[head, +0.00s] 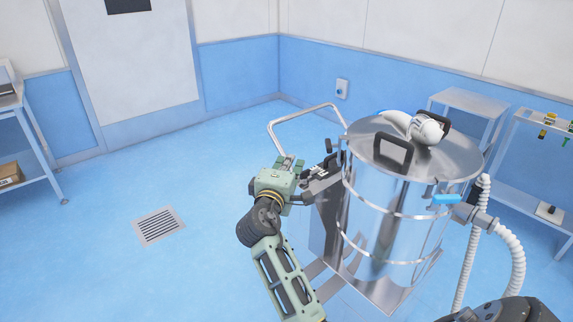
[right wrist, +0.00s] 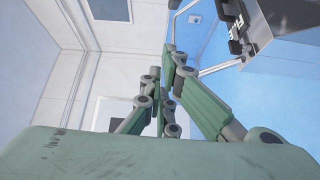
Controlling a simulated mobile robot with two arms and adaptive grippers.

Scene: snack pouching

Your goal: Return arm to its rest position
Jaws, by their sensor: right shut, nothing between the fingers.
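My right gripper (head: 290,163) is pale green with dark joints. In the head view it stands just left of the steel vessel (head: 385,215), close to a small dark-handled fitting (head: 322,170) on its side. I cannot tell whether it touches that fitting. In the right wrist view the fingers of my right gripper (right wrist: 171,55) come together with nothing held between them. My left gripper is not in view.
The round vessel has a lid (head: 420,155) with black handles, a blue valve lever (head: 446,198) and a white corrugated hose (head: 512,260). A bent steel push handle (head: 300,118) rises behind the gripper. Shelves stand at both sides. The blue floor (head: 110,270) on the left is open, with a drain grate (head: 159,226).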

